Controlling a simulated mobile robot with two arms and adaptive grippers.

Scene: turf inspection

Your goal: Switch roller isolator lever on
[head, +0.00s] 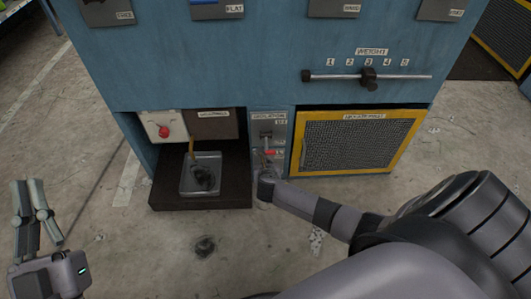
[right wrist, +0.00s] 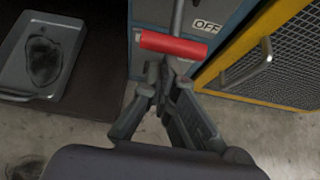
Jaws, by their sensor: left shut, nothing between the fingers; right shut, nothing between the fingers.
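The isolator lever is a grey rod with a red crossbar handle (head: 270,152) on a narrow grey panel (head: 268,124) low on the blue machine. In the right wrist view the red handle (right wrist: 172,45) is at the lower end of the rod, beside a label reading OFF (right wrist: 206,25). My right gripper (head: 265,174) is just below the handle. In the right wrist view its fingertips (right wrist: 166,76) are shut and empty, close under the handle; whether they touch it I cannot tell.
Left of the panel, a dark ledge (head: 228,192) holds a grey tray (head: 187,180) with a dark patch inside. A red button (head: 163,132) is above it. Right of the panel is a yellow-framed mesh guard (head: 350,142). A weight slider (head: 368,77) is higher up. The concrete floor in front is open.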

